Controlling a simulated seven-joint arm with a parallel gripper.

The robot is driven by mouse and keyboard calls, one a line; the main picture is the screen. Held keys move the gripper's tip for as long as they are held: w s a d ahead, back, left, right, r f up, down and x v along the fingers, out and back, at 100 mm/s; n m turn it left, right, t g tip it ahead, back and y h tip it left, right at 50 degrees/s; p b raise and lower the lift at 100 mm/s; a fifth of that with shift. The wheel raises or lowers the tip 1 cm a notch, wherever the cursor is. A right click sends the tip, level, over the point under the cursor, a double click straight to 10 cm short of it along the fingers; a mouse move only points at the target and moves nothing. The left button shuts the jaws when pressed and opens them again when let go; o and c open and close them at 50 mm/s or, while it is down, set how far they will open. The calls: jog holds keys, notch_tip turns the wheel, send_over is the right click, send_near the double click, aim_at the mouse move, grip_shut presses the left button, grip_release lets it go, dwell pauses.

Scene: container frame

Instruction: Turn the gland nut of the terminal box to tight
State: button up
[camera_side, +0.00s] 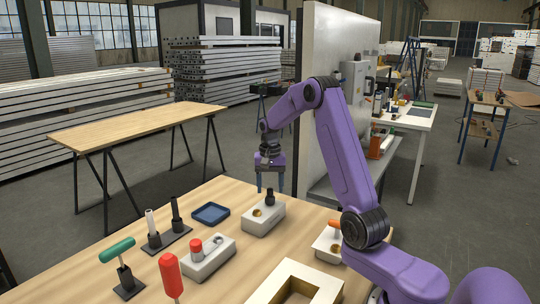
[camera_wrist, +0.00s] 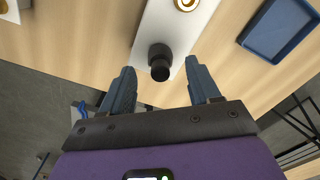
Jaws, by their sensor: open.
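A white box (camera_side: 264,221) with a black upright gland nut (camera_side: 270,196) at one end and a brass-coloured ring in its top stands near the far edge of the wooden table. I take it to be the terminal box. My gripper (camera_side: 270,188) points down above the nut, with its fingers open. In the wrist view the black nut (camera_wrist: 160,62) shows between the two open blue-grey fingers (camera_wrist: 160,75), with a gap on each side. No contact is visible. Whether the fingertips are level with the nut I cannot tell.
A blue tray (camera_side: 210,213) lies left of the box. Nearer stand a white box with a red knob (camera_side: 196,247), a green-handled tool (camera_side: 117,250), a red handle (camera_side: 169,272) and a pale square frame (camera_side: 297,282). An orange-handled white box (camera_side: 328,244) stands to the right.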

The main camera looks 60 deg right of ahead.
notch_tip(320, 180, up, 14)
jog(key=shift+r, duration=0.2)
dwell(0.5)
jog(key=s+a+f+n, duration=0.15)
jog(key=a+n, duration=0.25)
jog(key=a, duration=0.4)
jog(key=s+a+f+n, duration=0.1)
jog(key=s+a+n, duration=0.2)
jog(key=a, duration=0.4)
jog(key=s+a+f+n, duration=0.15)
jog(key=a+n, duration=0.25)
jog(key=a, duration=0.4)
jog(key=s+a+f+n, duration=0.2)
jog(key=s+n, duration=0.2)
jog(key=s, duration=0.4)
jog(key=s+a+f+n, duration=0.1)
jog(key=s+n, duration=0.3)
jog(key=s, duration=0.5)
jog(key=s+a+f+n, duration=0.2)
jog(key=s+f+n, duration=0.1)
jog(key=s, duration=0.5)
jog(key=shift+s+a+n, duration=0.3)
jog(key=shift+a+n, duration=0.05)
jog(key=shift+n, duration=0.55)
